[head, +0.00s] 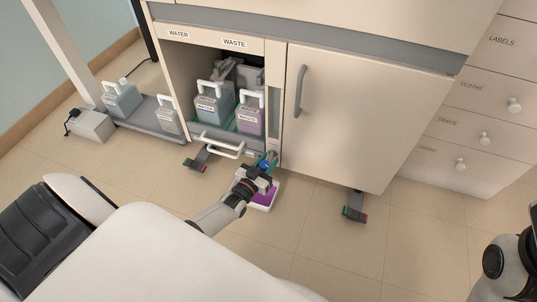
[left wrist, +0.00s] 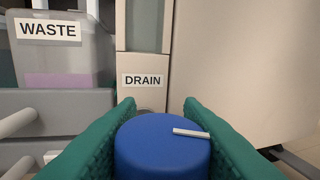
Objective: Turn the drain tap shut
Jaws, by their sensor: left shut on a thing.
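The drain tap (left wrist: 155,150) is a round blue knob with a white line on top. In the left wrist view the line points right and runs almost level. My left gripper (left wrist: 162,120) has its green fingers on both sides of the knob, shut on it. In the head view the left gripper (head: 262,172) is low at the cabinet front, and the blue knob (head: 265,165) is partly hidden by it. A label DRAIN (left wrist: 142,80) is on the panel behind the knob. My right gripper is not in view; only part of the right arm shows at the lower right.
A white tray with purple liquid (head: 264,198) sits on the floor below the tap. A closed cabinet door (head: 355,110) is to the right. Labelled drawers (head: 480,100) stand farther right.

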